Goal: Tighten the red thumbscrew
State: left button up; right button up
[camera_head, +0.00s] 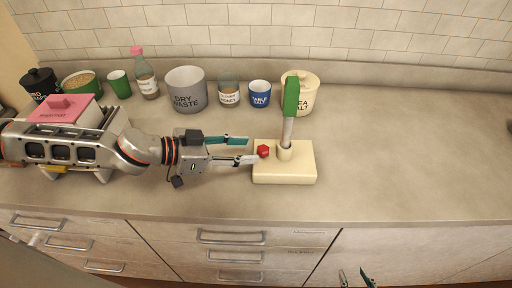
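The red thumbscrew (263,151) is a small red knob on the left part of a cream block (285,174) on the counter. My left gripper (248,149) comes in from the left, its two fingers apart and pointing right. The fingertips are just left of the thumbscrew; I cannot tell whether the nearer one touches it. A rod with a green handle (291,97) stands nearly upright in a round collar on the block, right of the thumbscrew. My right gripper (356,277) shows only as fingertips at the bottom edge, apart and empty, in front of the drawers.
Along the wall stand a grey dry waste bin (187,91), a blue table salt cup (260,94), a cream sea salt jar (303,100), a bottle (146,78) and a green cup (119,84). The counter (410,145) right of the block is clear.

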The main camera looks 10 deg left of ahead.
aim_at(259, 149)
pick_arm(q)
jog(key=shift+x, duration=2.15)
jog(key=shift+w, duration=0.1)
grip_shut()
